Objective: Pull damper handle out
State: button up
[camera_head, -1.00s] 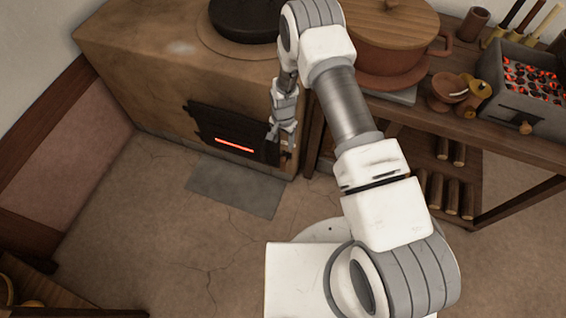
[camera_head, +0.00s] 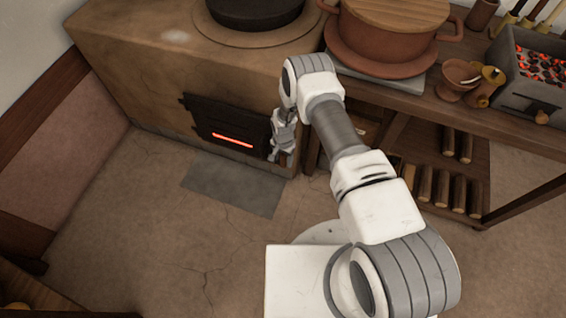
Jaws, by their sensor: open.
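The clay stove (camera_head: 130,62) stands at the back left with a dark firebox door (camera_head: 215,120) in its front; a glowing red slot shows in the door. My gripper (camera_head: 279,158) is low at the right edge of the stove front, just right of the door, pointing down. It is open, but its fingers are small and partly hidden by the wrist. I cannot make out the damper handle; it may be behind my gripper. I cannot tell whether the fingers touch anything.
A wooden bench (camera_head: 480,125) on the right bears a lidded clay pot (camera_head: 390,40), small bowls and a coal brazier (camera_head: 525,95). Logs (camera_head: 442,188) lie on its lower shelf. A grey floor plate (camera_head: 235,185) lies before the stove; the floor around it is clear.

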jog(key=shift+f, duration=0.75)
grip_shut()
dwell(0.9)
